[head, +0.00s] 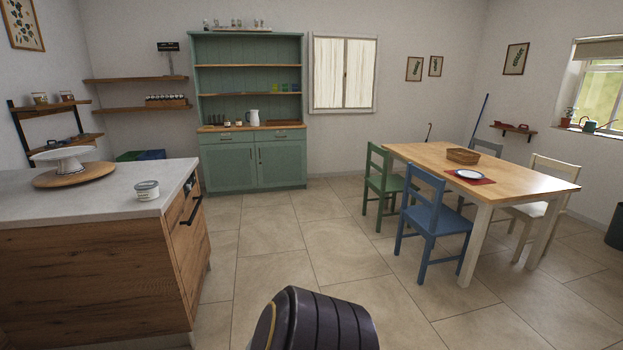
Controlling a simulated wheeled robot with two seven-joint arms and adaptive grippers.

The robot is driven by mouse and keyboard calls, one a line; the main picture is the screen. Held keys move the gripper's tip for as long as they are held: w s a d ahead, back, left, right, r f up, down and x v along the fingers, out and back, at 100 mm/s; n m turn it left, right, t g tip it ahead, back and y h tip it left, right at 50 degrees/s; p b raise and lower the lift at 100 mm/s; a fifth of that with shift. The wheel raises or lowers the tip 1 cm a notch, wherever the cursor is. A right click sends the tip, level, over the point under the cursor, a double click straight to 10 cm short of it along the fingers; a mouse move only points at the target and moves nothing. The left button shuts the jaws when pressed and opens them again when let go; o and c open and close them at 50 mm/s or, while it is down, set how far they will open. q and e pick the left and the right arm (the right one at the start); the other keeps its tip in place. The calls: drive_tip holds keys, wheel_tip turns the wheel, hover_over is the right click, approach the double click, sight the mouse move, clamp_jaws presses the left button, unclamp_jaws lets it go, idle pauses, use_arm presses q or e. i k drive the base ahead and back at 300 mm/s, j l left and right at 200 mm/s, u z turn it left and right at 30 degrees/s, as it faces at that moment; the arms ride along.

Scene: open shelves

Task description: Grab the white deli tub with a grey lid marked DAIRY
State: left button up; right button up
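A small white tub with a grey lid (147,190) stands upright on the kitchen island's pale worktop (80,207), near its right front corner. It has dark print on its side, too small to read from here. Neither of my grippers shows in the head view. A dark rounded part at the bottom middle looks like one of my own arm links, well to the right of the tub and apart from it.
A white cake stand (63,158) on a round wooden board (74,176) stands behind and left of the tub. Wall shelves and a green dresser (229,164) are at the back. A dining table (500,174) with chairs stands right. The tiled floor between is clear.

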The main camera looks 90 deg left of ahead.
sight(147, 191)
drive_tip(key=u, duration=3.95)
